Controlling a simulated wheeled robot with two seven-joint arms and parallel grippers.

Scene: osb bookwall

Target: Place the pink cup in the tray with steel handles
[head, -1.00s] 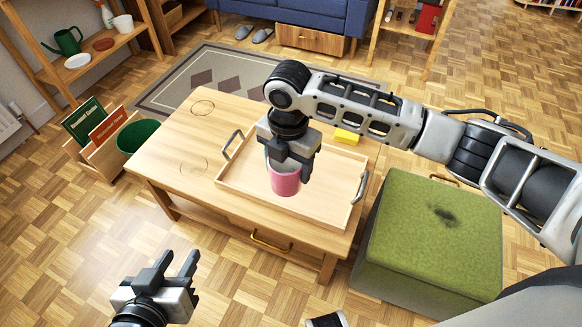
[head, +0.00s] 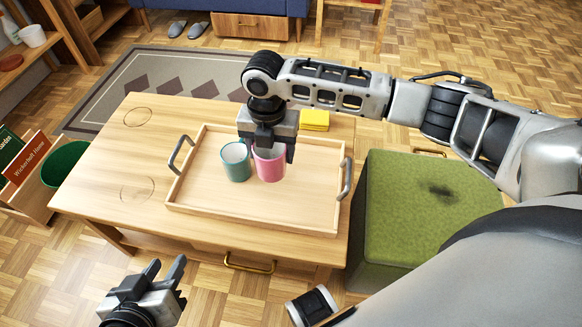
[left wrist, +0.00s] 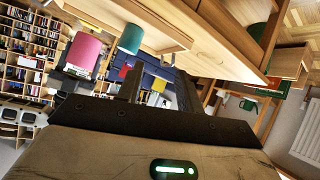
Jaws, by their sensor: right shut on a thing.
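The pink cup (head: 270,166) is upright in my right gripper (head: 268,150), which is shut on its upper part from above. My left gripper (head: 166,272) is open and empty, low in front of the table.
The tray sits on a low wooden table (head: 85,190). A yellow block (head: 314,120) lies behind the tray. A green ottoman (head: 405,215) stands right of the table. A green bin (head: 65,163) is at the left. The table's left part is clear.

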